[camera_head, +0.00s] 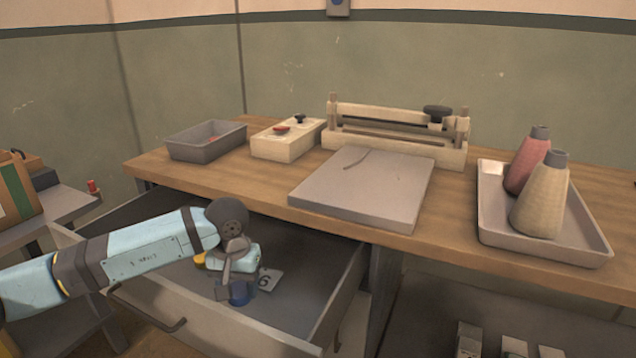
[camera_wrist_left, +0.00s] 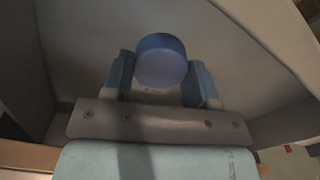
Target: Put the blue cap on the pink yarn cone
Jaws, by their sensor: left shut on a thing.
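The blue cap (camera_head: 240,293) is at my left gripper (camera_head: 238,283), low inside the open drawer. The left wrist view shows the round blue cap (camera_wrist_left: 161,60) between the two fingers of the left gripper (camera_wrist_left: 158,75), which is shut on it. The pink yarn cone (camera_head: 528,165) stands upright in the grey tray (camera_head: 490,205) at the right of the tabletop, well away from the gripper. A cream yarn cone (camera_head: 541,203) stands in front of it and hides part of it. Both cones have grey tops. My right gripper is not in view.
The open drawer (camera_head: 325,290) has raised walls around the gripper. A grey slab (camera_head: 365,190) lies mid-table, with a wooden frame device (camera_head: 395,150) behind it. A cream box (camera_head: 287,143) and a grey bin (camera_head: 205,142) stand at the back left.

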